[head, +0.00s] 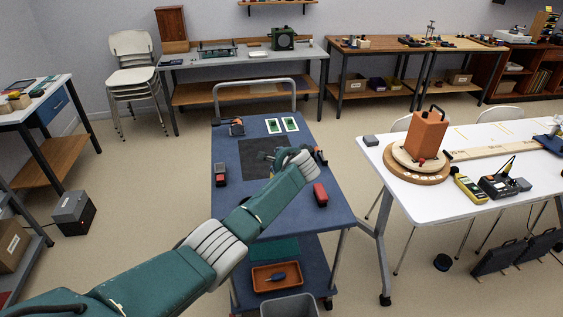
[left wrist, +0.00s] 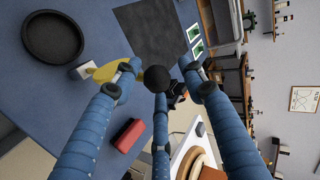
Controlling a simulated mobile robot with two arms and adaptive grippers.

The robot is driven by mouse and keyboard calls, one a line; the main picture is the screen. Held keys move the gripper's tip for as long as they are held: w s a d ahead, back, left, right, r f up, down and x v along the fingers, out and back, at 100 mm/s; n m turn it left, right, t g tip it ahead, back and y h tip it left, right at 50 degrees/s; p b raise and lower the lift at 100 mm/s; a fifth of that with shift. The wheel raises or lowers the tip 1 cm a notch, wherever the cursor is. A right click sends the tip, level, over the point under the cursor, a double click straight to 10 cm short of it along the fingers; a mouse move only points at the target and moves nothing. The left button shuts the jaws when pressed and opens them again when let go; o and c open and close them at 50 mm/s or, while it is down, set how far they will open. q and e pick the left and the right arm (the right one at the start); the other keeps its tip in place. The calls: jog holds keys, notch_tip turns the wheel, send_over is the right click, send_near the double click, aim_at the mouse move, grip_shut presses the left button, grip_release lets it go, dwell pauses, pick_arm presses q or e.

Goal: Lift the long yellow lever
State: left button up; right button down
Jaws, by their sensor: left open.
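The yellow lever (left wrist: 106,71) shows in the left wrist view, running from a small white block (left wrist: 82,72) on the blue cart top behind one of my fingers. A black ball (left wrist: 157,78) lies in line with it, between my fingertips; the join between them is hidden. My left gripper (left wrist: 160,84) is open, its blue fingers spread around the ball. I cannot tell whether any finger touches it. In the head view my left arm reaches over the cart and hides the lever. My right gripper is not in view.
The blue cart (head: 235,200) carries a black mat (head: 244,158), a red box (head: 320,195), two green cards (head: 281,125) and a dark-red device (head: 221,173). A round black dish (left wrist: 55,58) sits left of the lever in the left wrist view. A white table (head: 420,207) stands right.

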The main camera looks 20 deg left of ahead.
pick_arm(q)
jog(key=v, duration=1.2)
